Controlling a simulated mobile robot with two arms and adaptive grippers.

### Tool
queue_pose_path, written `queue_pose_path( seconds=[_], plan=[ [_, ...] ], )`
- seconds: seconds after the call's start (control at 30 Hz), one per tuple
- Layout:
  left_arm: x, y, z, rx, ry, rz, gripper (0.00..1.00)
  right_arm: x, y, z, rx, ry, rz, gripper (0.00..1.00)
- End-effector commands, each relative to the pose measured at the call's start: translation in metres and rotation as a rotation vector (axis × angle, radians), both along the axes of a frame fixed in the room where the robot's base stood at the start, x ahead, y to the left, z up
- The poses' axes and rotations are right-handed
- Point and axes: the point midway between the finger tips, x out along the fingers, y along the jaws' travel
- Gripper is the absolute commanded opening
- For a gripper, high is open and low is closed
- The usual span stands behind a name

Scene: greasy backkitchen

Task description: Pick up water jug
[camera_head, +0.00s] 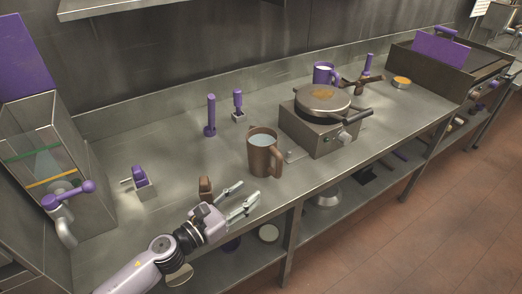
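The water jug (259,158) is a brown pitcher with pale blue water showing at its open top. It stands upright on the steel counter, left of a round-plated cooker, with its handle on the right side. My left gripper (249,191) is in front of the jug and slightly to its left, low over the counter's front edge. Its two fingers are spread apart with nothing between them, and it appears apart from the jug. My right gripper is not in view.
The round-plated cooker (319,127) stands close right of the jug. Purple upright tools (210,117) stand behind it. A small brown object (205,187) is beside my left gripper. A clear dispenser (52,150) is at left. The counter (165,135) has bare room left of the jug.

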Motion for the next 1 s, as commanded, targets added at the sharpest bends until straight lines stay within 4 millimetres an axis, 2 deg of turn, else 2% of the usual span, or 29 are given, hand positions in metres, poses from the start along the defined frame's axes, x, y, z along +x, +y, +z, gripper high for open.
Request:
queue_pose_path(
  seconds=[0.1,0.3,0.57,0.8,1.0],
  plan=[
    [0.022,-0.019,0.004,-0.003,-0.001,-0.001,0.40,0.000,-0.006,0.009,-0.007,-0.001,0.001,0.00],
    [0.049,-0.042,0.001,-0.002,0.001,0.000,0.40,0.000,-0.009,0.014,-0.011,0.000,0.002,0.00],
    [0.063,-0.056,0.000,-0.002,0.001,-0.001,0.40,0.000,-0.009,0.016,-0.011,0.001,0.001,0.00],
    [0.085,-0.083,-0.004,-0.003,0.001,-0.001,0.40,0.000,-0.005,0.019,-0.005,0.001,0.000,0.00],
    [0.094,-0.090,-0.005,-0.002,0.003,-0.001,0.40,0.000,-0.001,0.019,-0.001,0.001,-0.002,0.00]
  ],
)
